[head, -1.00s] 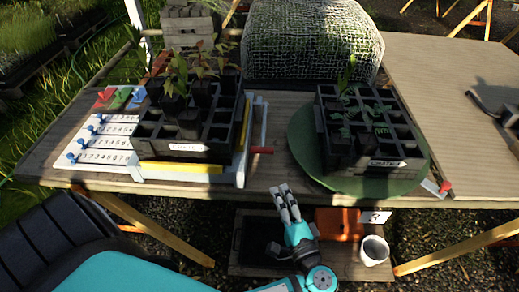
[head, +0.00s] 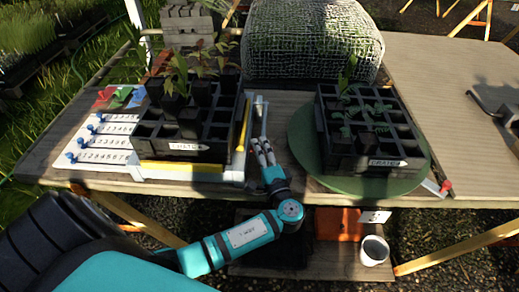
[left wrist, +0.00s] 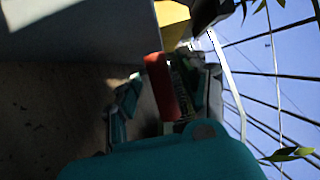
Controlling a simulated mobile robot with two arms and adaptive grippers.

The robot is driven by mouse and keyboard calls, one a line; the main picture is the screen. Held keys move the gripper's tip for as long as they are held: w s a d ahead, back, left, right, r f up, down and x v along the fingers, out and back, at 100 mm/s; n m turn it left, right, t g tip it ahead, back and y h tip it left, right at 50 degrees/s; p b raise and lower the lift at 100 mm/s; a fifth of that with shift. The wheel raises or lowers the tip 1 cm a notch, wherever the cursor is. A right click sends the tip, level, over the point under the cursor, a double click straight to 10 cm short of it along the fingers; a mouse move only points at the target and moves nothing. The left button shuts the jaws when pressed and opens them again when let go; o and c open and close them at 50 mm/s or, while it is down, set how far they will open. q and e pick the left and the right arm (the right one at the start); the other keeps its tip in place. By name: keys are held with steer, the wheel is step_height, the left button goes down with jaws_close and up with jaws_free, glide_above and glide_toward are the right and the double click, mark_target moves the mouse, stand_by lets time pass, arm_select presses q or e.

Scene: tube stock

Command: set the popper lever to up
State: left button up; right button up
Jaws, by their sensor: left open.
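The popper lever is most likely the red-handled one at the right side of the white stand (head: 238,176) under the left crate (head: 150,133). In the head view its red handle is hidden behind my left gripper (head: 262,143). In the left wrist view a red handle (left wrist: 161,87) shows in front of my left gripper (left wrist: 160,100), seemingly between its open fingers. I cannot tell whether they touch it. A white upright bar (head: 262,108) stands just beyond the fingers in the head view. My right gripper is not in view.
The left crate holds potted seedlings. A second crate (head: 398,166) sits on a green turntable (head: 310,172) to the right, with another small red handle (head: 446,187) at its edge. A white numbered board (head: 97,158) lies left. A cup (head: 374,250) stands on a low shelf.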

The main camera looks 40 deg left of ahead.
arm_select(q)
steer(key=shift+w+a, duration=0.25)
steer(key=shift+a, duration=0.1)
steer(key=shift+c, duration=0.3)
jaws_close()
